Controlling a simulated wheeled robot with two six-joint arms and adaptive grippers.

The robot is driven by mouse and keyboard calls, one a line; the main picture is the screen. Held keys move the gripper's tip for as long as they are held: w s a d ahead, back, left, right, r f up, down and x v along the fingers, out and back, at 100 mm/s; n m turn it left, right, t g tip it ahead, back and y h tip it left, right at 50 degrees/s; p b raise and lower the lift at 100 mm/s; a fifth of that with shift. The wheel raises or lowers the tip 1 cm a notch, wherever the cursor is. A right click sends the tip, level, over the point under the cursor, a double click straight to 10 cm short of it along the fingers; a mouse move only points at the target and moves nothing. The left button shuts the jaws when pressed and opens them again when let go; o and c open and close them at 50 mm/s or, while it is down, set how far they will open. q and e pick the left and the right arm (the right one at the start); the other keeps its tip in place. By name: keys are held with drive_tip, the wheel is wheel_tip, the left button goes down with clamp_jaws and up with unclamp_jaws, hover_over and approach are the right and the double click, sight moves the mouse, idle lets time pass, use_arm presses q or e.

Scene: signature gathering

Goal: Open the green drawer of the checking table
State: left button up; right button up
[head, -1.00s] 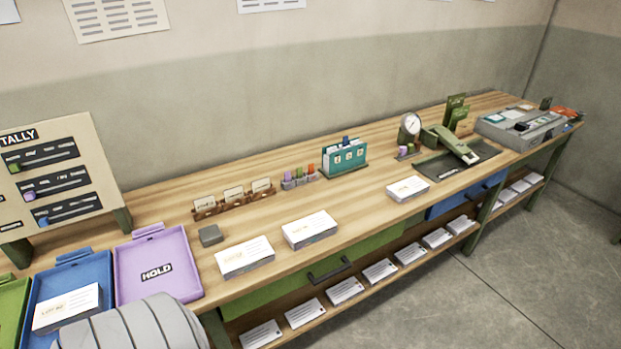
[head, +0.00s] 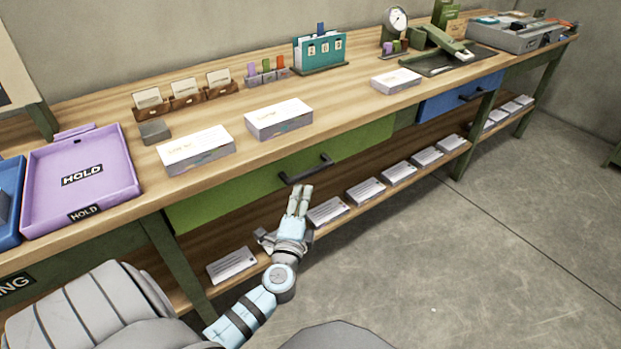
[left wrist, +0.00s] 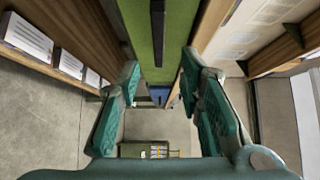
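The green drawer (head: 225,198) is in the front of the wooden table, under the tabletop, and looks shut. Its dark bar handle (head: 305,168) sticks out from the drawer front. My left gripper (head: 298,194) is in front of the drawer, just below the handle in the head view, with its fingers pointing toward it. In the left wrist view the green front (left wrist: 143,45) and the dark handle (left wrist: 157,18) lie ahead, between and beyond the spread fingers (left wrist: 160,68). Nothing is between the fingers. My right gripper is not in view.
A lower shelf (head: 290,243) with several card stacks runs under the drawer. A blue drawer (head: 450,102) is further right. A purple HOLD tray (head: 120,150) and white card stacks (head: 195,148) stand on the tabletop. The floor (head: 430,270) in front is clear.

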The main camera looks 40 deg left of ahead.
sight(310, 176)
use_arm(q)
drive_tip(key=b+x, duration=0.1)
drive_tip(key=x, duration=0.9)
drive_tip(key=shift+w+f+b, duration=0.1)
drive_tip(key=shift+b, duration=0.2)
drive_tip(key=shift+w+a, duration=0.25)
drive_tip(key=shift+w, duration=0.15)
drive_tip(key=shift+c, duration=0.4)
drive_tip(key=c, duration=0.3)
clamp_jaws()
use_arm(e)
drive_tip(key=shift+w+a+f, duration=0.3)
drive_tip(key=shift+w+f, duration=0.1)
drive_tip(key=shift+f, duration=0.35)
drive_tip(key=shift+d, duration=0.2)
